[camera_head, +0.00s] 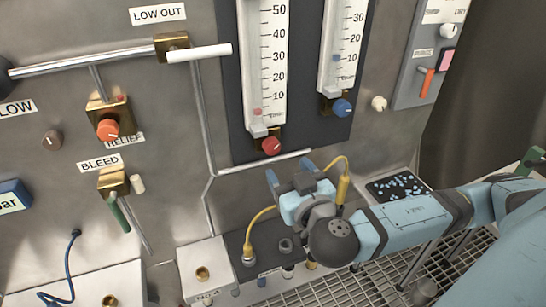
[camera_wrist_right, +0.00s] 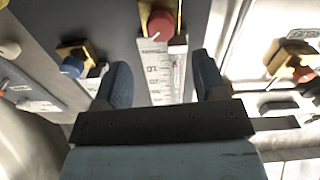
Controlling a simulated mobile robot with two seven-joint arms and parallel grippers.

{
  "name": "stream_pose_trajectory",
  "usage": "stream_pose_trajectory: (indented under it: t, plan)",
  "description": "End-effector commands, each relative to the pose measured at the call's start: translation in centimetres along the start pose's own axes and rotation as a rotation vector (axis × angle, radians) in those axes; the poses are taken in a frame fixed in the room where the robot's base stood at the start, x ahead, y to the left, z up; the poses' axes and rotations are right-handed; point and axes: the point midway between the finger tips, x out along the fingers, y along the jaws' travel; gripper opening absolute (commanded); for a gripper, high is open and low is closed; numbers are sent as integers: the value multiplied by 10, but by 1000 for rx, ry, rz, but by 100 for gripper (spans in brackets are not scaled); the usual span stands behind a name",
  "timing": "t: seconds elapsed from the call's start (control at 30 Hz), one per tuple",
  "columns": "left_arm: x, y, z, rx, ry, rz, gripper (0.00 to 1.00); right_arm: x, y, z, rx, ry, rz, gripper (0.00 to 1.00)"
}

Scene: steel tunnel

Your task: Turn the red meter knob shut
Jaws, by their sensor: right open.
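The red meter knob (camera_head: 271,146) sits on a brass fitting at the foot of the left flow meter (camera_head: 266,60). My right gripper (camera_head: 290,172) is open and empty, a little below and to the right of the red knob in the head view. In the right wrist view the red knob (camera_wrist_right: 161,26) shows beyond the two spread fingers (camera_wrist_right: 163,78), apart from them and roughly centred between them. My left gripper is not in view.
A blue knob (camera_head: 342,108) is on the right meter, with a cream knob (camera_head: 379,103) beside it. Yellow-ended cables (camera_head: 247,250) and fittings stand below my gripper. An orange relief knob (camera_head: 107,129) is at left.

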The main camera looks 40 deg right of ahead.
Motion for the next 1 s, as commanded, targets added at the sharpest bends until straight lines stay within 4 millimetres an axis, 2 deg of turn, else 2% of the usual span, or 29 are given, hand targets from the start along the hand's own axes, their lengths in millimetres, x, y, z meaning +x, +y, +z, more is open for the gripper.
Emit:
stream_pose_trajectory:
  t: [0.03,0.1,0.3,0.4,0.6,0.77,1.0]
  plan:
    - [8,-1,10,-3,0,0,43,8,0,5,1,7,1,65]
    - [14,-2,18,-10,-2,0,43,15,-1,7,2,6,1,65]
    - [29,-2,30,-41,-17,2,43,35,0,6,1,6,1,65]
    - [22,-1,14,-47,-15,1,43,55,1,-3,-3,3,4,65]
    - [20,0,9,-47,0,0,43,80,0,-2,-1,1,1,65]
    - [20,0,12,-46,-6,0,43,88,0,-1,0,-1,0,65]
    - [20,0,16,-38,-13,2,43,88,0,0,0,-1,0,65]
